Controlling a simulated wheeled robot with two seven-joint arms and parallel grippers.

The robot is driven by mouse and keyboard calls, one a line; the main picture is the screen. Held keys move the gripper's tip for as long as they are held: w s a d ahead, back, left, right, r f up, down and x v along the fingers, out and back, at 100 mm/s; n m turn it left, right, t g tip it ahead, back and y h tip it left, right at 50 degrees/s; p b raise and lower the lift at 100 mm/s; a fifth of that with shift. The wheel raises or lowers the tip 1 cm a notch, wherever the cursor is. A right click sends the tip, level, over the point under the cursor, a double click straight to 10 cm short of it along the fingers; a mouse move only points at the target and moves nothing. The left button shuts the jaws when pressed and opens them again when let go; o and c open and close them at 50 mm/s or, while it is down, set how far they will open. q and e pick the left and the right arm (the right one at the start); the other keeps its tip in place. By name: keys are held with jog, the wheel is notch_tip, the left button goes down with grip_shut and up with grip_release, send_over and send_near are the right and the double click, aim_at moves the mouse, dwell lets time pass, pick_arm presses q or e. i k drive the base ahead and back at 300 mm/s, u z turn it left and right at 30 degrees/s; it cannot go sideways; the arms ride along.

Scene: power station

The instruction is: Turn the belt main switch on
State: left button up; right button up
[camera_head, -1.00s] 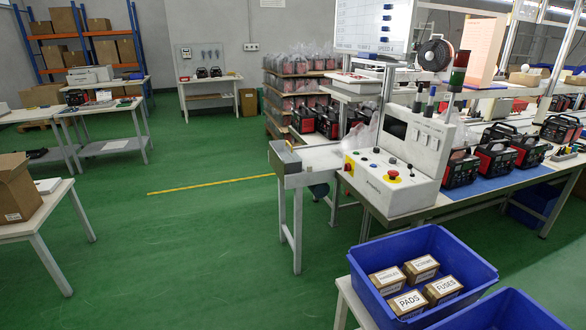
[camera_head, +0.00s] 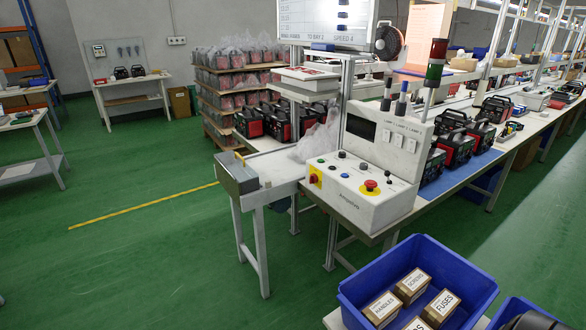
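A white control box (camera_head: 352,207) stands on the near end of the line's workbench, right of the centre. On its front, at the left, is a red rotary switch on a yellow plate (camera_head: 315,180), which looks like the main switch; its exact position is too small to read. A red mushroom button on a yellow ring (camera_head: 370,186) sits to its right. Several small dark and coloured buttons lie along the sloped panel. Neither of my grippers shows, and nothing touches the box.
A short conveyor end (camera_head: 240,178) juts left from the box. Blue bins (camera_head: 440,250) with labelled cartons stand in front at the lower right. A dark rounded shape shows at the bottom right edge, unclear. Green floor (camera_head: 140,260) is open on the left.

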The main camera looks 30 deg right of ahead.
aim_at(313, 178)
jog(key=i, duration=1.4)
jog(key=z, duration=2.95)
